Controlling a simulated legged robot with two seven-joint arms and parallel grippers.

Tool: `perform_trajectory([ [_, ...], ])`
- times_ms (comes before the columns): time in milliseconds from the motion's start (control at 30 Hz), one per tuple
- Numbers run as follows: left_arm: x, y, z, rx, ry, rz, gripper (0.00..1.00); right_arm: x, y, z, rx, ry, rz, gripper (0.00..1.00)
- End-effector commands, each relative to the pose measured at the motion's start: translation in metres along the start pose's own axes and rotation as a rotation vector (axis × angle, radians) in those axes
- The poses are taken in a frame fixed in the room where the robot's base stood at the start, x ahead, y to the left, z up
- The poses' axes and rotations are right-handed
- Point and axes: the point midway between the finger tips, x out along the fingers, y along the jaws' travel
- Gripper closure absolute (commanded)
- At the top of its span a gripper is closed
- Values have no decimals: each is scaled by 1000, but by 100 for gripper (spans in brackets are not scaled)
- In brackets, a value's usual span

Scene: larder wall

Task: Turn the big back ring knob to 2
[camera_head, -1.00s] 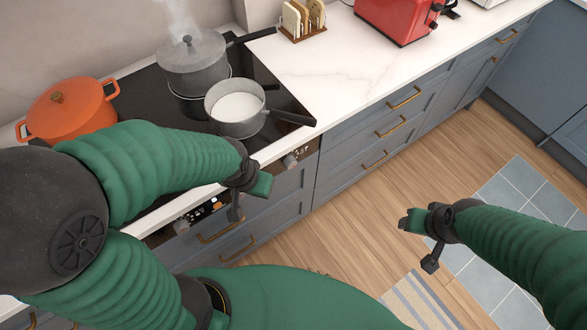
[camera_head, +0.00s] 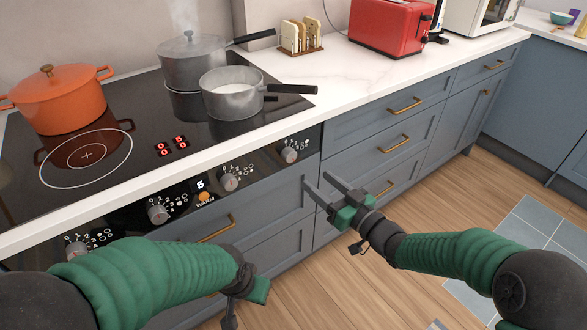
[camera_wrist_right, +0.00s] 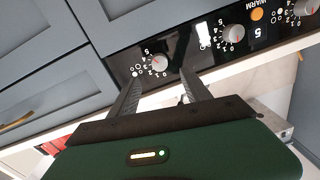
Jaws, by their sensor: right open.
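A row of grey knobs with printed numbers runs along the black front panel below the cooktop (camera_head: 215,150). From the right they are a rightmost knob (camera_head: 290,154), a second knob (camera_head: 229,181), a third (camera_head: 157,213), and one at far left (camera_head: 75,248). I cannot read which is the big back ring's, nor their exact settings. My right gripper (camera_head: 315,180) is open and empty, just below and right of the rightmost knob, apart from it. In the right wrist view this knob (camera_wrist_right: 160,63) shows just beyond the open fingertips (camera_wrist_right: 161,80). My left gripper (camera_head: 245,290) hangs low; its jaws are unclear.
A steaming lidded pot (camera_head: 195,65) and a saucepan of white liquid (camera_head: 232,95) stand at the back right of the cooktop. An orange pot (camera_head: 60,100) sits at the left. Drawer handles (camera_head: 393,144) stick out right of the panel. A red toaster (camera_head: 390,28) is on the counter.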

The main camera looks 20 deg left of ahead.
Motion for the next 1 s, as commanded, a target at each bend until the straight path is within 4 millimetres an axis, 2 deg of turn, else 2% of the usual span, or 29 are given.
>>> perform_trajectory([
  [33, 8, 0, 2, 0, 0, 0, 100, 14, 0, 4, -2, 2, -3, 44],
  [200, 19, 0, 5, 1, -1, 0, 100, 59, 0, 4, 0, 2, -2, 44],
  [300, 24, 0, 6, 1, -1, 0, 100, 82, 0, 4, -1, 1, -1, 44],
  [433, 28, 0, 7, 1, -1, 0, 100, 103, 0, 2, 0, 0, 0, 44],
  [567, 30, 0, 7, 1, -1, 0, 100, 112, 1, 0, 0, 0, 3, 44],
  [800, 29, 0, 7, 1, -1, 0, 100, 112, 1, 0, 0, -1, 3, 44],
  [1000, 29, 0, 7, 1, -1, 0, 100, 112, 1, 0, -1, -1, 3, 70],
])
